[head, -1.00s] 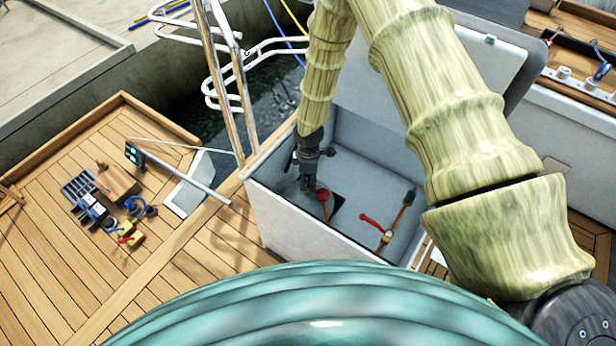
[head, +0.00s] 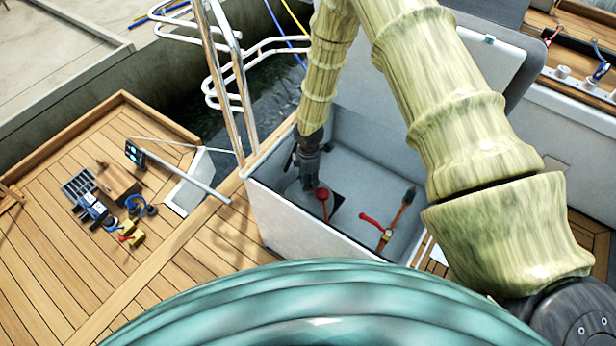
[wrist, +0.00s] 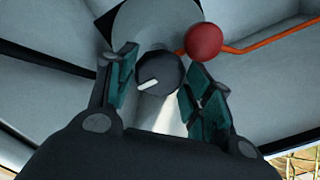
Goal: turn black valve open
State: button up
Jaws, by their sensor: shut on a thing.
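The black valve (wrist: 160,73) is a round dark knob with a white pointer line, seen in the wrist view between my fingers. The pointer slants, running from the knob's middle down to the left. My gripper (wrist: 163,85) has teal finger pads on both sides of the knob and is shut on it. In the head view my gripper (head: 309,184) reaches down into the open white locker (head: 310,222), and the black knob cannot be made out there.
A red ball (wrist: 203,42) stands close beside my right finger; it also shows in the head view (head: 323,194). A red lever (head: 370,221) and an orange rod (head: 404,208) are to the right inside the locker. Locker walls surround my gripper. Tools lie on the wooden deck (head: 200,238).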

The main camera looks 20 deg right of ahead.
jog(key=o, duration=1)
jog(key=shift+s, duration=0.2)
jog(key=shift+w, duration=0.1)
jog(key=shift+w+r, duration=0.1)
jog(key=shift+r, duration=0.5)
notch_tip(320, 180, up, 11)
jog(key=shift+f, duration=0.15)
